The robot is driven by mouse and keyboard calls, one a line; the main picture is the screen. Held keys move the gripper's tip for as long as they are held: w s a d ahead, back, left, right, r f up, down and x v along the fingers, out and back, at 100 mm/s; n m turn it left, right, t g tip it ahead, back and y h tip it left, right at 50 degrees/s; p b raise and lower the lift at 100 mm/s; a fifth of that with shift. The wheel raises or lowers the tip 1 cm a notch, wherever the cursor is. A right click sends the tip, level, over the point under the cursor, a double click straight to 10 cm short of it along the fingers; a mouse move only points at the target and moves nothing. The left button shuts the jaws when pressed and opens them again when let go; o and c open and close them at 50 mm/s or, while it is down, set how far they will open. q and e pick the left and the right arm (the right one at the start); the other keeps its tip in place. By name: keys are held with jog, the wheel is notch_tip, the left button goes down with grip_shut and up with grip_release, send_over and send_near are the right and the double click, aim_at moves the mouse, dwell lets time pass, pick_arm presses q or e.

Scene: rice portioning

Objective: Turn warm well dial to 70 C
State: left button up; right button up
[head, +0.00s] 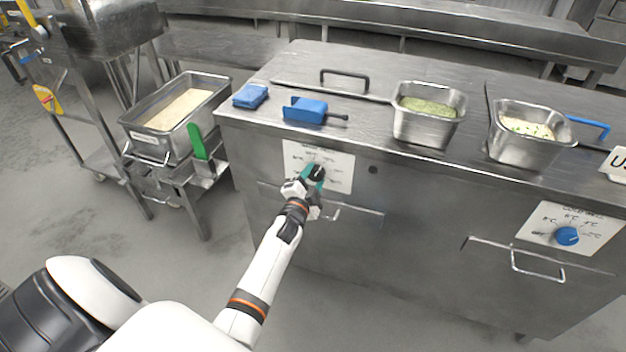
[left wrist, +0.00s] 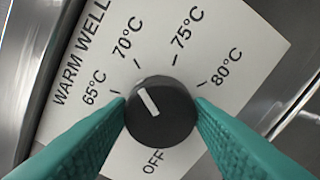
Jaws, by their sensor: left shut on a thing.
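The warm well dial (left wrist: 161,112) is a round black knob with a white pointer line, set on a white label plate (left wrist: 100,125). In the left wrist view the plate reads WARM WELL, with OFF, 65, 70, 75 and 80 °C marks. The pointer aims up and left, roughly at the 70 °C tick. My left gripper (left wrist: 161,110) is shut on the dial, with one teal finger against each side. In the head view the gripper (head: 314,180) reaches the label plate (head: 336,165) on the counter front and covers part of it. My right gripper is not in view.
A blue dial (head: 567,236) sits on a second plate at the right. A drawer handle (head: 350,212) protrudes below the gripper. A rice pan (head: 150,150) stands left.

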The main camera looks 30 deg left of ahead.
pick_arm(q)
jog(key=shift+f+m, duration=0.1)
jog(key=shift+m, duration=0.2)
jog(key=o, duration=1)
jog(key=v, duration=1.2)
jog(key=shift+s, duration=0.1)
